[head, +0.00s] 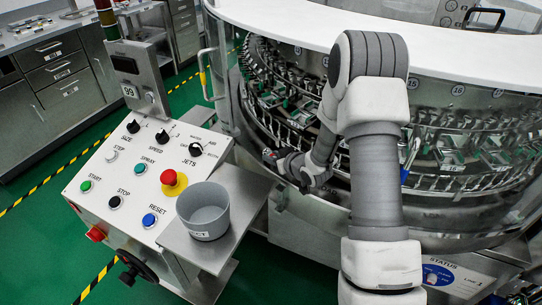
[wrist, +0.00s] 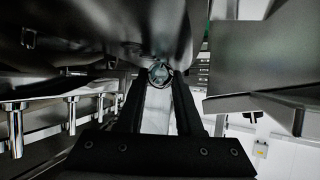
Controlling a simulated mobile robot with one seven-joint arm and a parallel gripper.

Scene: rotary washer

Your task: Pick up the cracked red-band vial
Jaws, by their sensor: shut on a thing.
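My gripper (head: 272,157) is at the left front of the rotary washer, by its open lower side, with my arm reaching in from the right. In the wrist view my gripper (wrist: 160,76) has its two dark fingers on either side of a small round glass end of a vial (wrist: 160,73) at the fingertips. The gripper is shut on it. No red band or crack can be made out on it.
The washer's ring of holders (head: 440,150) curves behind my arm. A control panel (head: 140,180) with knobs and buttons stands at the left, with a grey bin (head: 204,212) on a steel shelf (head: 245,200). In the wrist view, metal nozzles (wrist: 72,115) hang at the left.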

